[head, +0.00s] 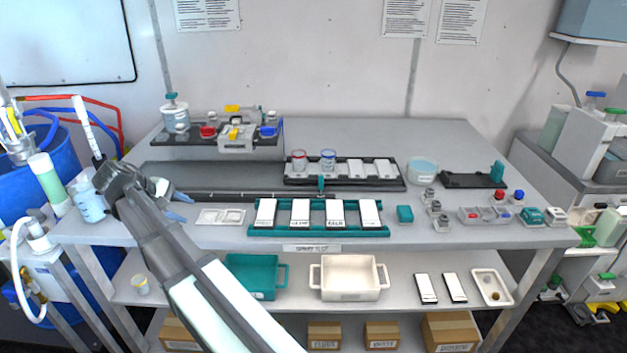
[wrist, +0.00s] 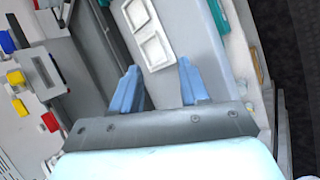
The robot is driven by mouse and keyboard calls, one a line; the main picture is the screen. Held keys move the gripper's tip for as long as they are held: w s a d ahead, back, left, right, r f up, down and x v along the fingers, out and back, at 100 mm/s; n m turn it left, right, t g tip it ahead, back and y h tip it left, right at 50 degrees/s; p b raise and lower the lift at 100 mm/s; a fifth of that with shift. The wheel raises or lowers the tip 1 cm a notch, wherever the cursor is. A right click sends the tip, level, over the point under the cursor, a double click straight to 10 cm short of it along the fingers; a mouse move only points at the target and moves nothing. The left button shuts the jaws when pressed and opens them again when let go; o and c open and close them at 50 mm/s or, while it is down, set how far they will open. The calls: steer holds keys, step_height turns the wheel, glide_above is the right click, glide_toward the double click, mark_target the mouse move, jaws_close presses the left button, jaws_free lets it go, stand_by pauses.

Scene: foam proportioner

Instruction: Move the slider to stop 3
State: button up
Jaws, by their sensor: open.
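A long dark rail (head: 225,194) runs along the bench behind the front row of panels. A small teal knob (head: 320,184) stands at the rail, in front of a dark tray (head: 395,184) holding two cups and white blocks; it looks like the slider's handle. Stop marks are too small to read. My gripper (head: 178,206) is open and empty over the left front of the bench, well left of the knob. In the wrist view its two blue fingers (wrist: 160,86) are apart with nothing between them. I cannot make out the knob in that view.
A white two-square plate (head: 220,216) lies just right of my gripper; it also shows in the wrist view (wrist: 148,33). A teal rack (head: 383,232) with white panels stands along the front edge. A raised shelf (head: 160,139) with small fittings is behind left.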

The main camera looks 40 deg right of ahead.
steer(key=s+d+r+m+y, duration=0.2)
steer(key=s+d+m, duration=0.2)
steer(key=d, duration=0.7)
steer(key=s+d+r+m+y, duration=0.1)
steer(key=s+d+r+m, duration=0.2)
steer(key=d, duration=0.7)
steer(key=m+t+y, duration=0.2)
steer(key=m+t, duration=0.1)
steer(key=m, duration=0.3)
glide_toward(321, 177)
steer(key=x, duration=1.1)
steer(key=shift+w+d+f, duration=0.15)
steer(key=shift+f, duration=0.05)
steer(key=shift+c, duration=0.3)
jaws_close()
